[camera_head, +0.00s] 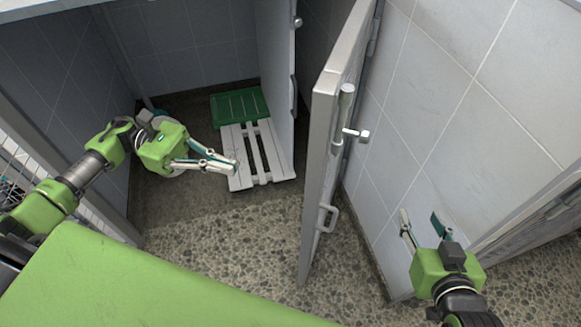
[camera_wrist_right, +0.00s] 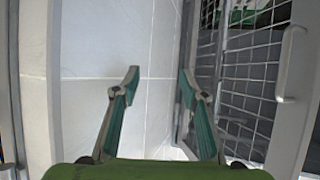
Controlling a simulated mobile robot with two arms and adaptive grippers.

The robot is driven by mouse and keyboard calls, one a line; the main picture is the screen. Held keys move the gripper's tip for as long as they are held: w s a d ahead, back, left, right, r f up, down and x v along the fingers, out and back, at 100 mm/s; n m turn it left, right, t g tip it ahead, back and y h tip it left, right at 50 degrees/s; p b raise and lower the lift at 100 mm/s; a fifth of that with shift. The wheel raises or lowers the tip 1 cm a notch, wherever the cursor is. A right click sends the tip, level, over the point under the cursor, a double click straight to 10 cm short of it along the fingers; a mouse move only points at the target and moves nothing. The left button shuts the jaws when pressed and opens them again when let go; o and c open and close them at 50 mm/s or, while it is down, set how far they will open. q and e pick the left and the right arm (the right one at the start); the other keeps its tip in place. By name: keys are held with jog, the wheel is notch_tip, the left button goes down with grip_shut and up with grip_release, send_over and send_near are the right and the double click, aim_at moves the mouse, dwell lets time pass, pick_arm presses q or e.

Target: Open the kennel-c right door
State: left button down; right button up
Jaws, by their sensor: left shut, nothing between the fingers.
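A grey door (camera_head: 318,170) stands edge-on in the middle of the head view, swung out from the tiled wall. My left gripper (camera_head: 232,164) is shut and empty, left of this door, above the slatted board. My right gripper (camera_head: 422,222) is open and empty, right of the door, before the tiled wall. In the right wrist view, its fingers (camera_wrist_right: 160,82) are apart, and a mesh door (camera_wrist_right: 248,85) with a pull handle (camera_wrist_right: 288,62) is at right.
A white slatted board (camera_head: 240,150) with a green slatted piece (camera_head: 240,106) lies on the kennel floor. A tiled wall (camera_head: 450,110) is at right, and a grey frame (camera_head: 535,220) is beyond it. The pebbled floor (camera_head: 245,235) left of the door is clear.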

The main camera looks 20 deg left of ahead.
pick_arm(q)
jog(key=d, duration=1.4)
jog(key=shift+s, duration=0.35)
pick_arm(e)
jog(key=shift+s+d+f+g, duration=0.4)
jog(key=shift+s+f, duration=0.15)
jog(key=shift+s, duration=0.1)
jog(key=shift+a, duration=0.1)
